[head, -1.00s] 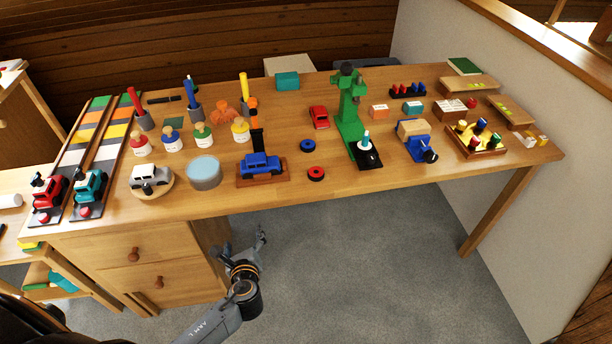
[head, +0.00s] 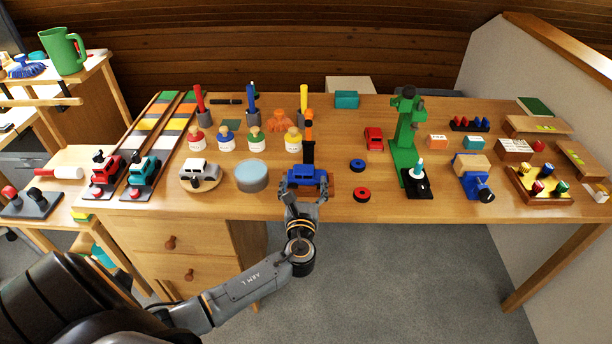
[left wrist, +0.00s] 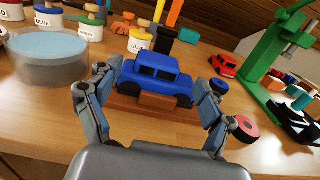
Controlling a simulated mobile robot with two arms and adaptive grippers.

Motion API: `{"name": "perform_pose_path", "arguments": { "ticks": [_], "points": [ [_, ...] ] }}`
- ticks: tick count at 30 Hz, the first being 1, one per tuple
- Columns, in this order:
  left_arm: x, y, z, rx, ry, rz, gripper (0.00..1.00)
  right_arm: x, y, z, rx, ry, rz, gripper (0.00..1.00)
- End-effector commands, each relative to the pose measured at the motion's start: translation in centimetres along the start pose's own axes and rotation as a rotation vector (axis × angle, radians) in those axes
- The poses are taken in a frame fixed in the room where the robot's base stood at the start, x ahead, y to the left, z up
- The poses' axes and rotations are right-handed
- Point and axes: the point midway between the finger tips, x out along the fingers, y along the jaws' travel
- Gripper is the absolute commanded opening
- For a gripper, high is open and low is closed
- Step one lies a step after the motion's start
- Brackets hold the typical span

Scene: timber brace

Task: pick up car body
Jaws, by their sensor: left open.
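The blue car body (head: 307,176) sits on a wooden block stand near the front edge of the table, in front of a black and orange post. It also shows in the left wrist view (left wrist: 157,76), resting on the brown stand (left wrist: 140,112). My left gripper (head: 304,187) is open, just in front of the car. In the left wrist view its fingers (left wrist: 150,100) stand apart on the near left and right of the car, with the car between and beyond them; I cannot tell whether they touch it. My right gripper is not in view.
A red and black wheel (head: 362,194) and a blue wheel (head: 357,165) lie right of the car. A green press (head: 404,140) stands further right. A round glass-like tub (head: 251,176) and a white car (head: 199,172) are to the left. Several labelled jars stand behind.

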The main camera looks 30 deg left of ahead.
Motion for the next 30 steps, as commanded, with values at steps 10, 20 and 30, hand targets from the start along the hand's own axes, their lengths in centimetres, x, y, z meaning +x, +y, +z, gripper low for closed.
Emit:
{"name": "perform_pose_path", "arguments": {
  "ticks": [10, 20, 30],
  "points": [
    [4.5, 0.3, -0.1, 0.001, 0.0, 0.002, 0.81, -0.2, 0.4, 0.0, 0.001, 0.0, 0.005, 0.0],
    [4.6, 0.3, -0.2, 0.001, 0.0, 0.001, 0.63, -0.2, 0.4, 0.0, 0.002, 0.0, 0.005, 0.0],
    [4.6, 0.3, -0.1, 0.0, 0.0, 0.001, 0.21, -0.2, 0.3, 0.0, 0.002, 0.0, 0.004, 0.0]
  ]
}}
